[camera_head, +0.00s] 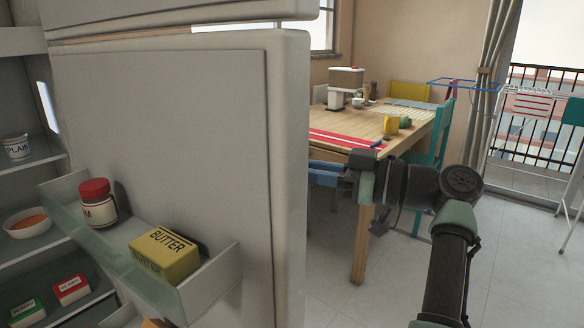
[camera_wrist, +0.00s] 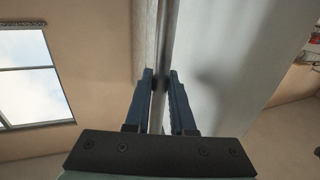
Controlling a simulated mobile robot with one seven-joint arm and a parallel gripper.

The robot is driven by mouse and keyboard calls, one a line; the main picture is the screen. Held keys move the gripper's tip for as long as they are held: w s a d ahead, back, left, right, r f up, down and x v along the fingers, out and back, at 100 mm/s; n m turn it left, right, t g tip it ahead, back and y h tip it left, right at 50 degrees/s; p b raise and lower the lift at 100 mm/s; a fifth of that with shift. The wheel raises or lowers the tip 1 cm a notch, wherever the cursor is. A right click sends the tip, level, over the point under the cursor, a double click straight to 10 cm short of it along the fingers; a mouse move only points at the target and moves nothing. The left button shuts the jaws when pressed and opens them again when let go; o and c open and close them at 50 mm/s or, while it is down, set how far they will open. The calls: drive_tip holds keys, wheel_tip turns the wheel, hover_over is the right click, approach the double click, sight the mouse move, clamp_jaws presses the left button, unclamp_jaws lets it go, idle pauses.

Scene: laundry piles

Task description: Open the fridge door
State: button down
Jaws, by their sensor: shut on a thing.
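The fridge door (camera_head: 170,150) stands open at the left of the head view, its inner face turned towards me. The fridge inside shows at the far left. My gripper (camera_head: 316,173) is beside the door's free edge, with its blue fingertips partly hidden behind it. In the wrist view my gripper (camera_wrist: 161,82) is shut with one finger on each side of a narrow grey bar (camera_wrist: 158,110), which looks like the door's handle. In the head view the handle is hidden behind the door.
A door shelf (camera_head: 215,283) holds a butter pack (camera_head: 166,254) and a red-lidded jar (camera_head: 98,203). A wooden table (camera_head: 335,125) with a coffee machine (camera_head: 346,88) stands behind my arm, with a teal chair (camera_head: 440,140) beside it. A drying rack (camera_head: 560,105) stands at right. Tiled floor is open in front.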

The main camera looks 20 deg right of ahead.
idle(0.4)
drive_tip(key=c, duration=0.8)
unclamp_jaws()
drive_tip(key=shift+w+a+f, duration=0.1)
drive_tip(key=shift+o, duration=0.2)
drive_tip(key=p+v, duration=0.1)
drive_tip(key=v, duration=1.2)
drive_tip(key=shift+p, duration=0.35)
